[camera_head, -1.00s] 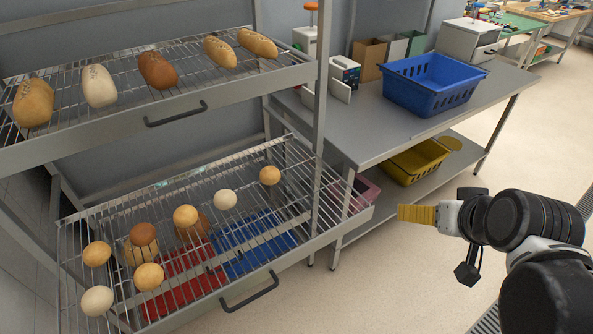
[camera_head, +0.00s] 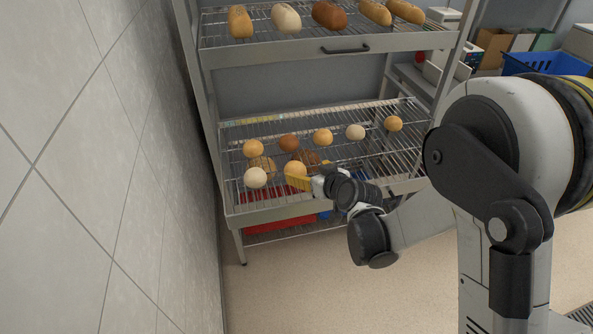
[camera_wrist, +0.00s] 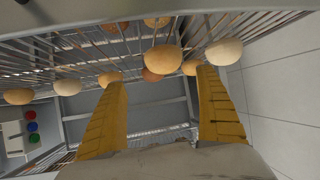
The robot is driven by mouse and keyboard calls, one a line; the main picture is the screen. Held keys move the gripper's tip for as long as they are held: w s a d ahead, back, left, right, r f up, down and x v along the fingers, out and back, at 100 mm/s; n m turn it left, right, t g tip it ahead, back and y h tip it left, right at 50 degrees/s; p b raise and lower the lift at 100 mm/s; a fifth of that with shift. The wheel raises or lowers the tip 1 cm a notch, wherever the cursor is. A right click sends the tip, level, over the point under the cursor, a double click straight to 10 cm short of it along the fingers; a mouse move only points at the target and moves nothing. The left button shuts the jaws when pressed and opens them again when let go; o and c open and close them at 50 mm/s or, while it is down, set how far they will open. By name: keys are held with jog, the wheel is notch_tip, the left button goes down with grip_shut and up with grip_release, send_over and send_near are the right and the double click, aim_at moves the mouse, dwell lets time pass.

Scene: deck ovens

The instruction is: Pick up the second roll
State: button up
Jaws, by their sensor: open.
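Several round rolls lie on the lower wire rack in the head view. A golden roll (camera_head: 296,168) and a pale roll (camera_head: 255,177) are near its front edge. Behind them are a golden roll (camera_head: 253,148), a brown roll (camera_head: 289,142) and others to the right. Which one counts as the second is not clear. My gripper (camera_head: 298,182), with yellow fingers, is at the front golden roll. In the wrist view my gripper (camera_wrist: 163,74) is open and empty, with that golden roll (camera_wrist: 163,59) ahead between its fingertips; contact cannot be told.
The lower rack (camera_head: 275,206) has a raised front edge. An upper rack (camera_head: 285,57) with several long loaves hangs above it. A tiled wall (camera_head: 130,190) stands close on the left. A red tray (camera_head: 280,224) is below the rack. A blue basket (camera_head: 530,60) is at back right.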

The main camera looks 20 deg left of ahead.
aim_at(298, 170)
jog(key=x, duration=0.3)
jog(key=shift+f+b, duration=0.15)
jog(key=shift+b, duration=0.15)
jog(key=b+x, duration=0.1)
jog(key=x, duration=0.1)
jog(key=b+x, duration=0.1)
jog(key=x, duration=0.2)
jog(key=shift+s+a+f, duration=0.25)
jog(key=shift+a+f, duration=0.05)
jog(key=shift+a, duration=0.05)
jog(key=shift+r, duration=0.15)
jog(key=c, duration=1.2)
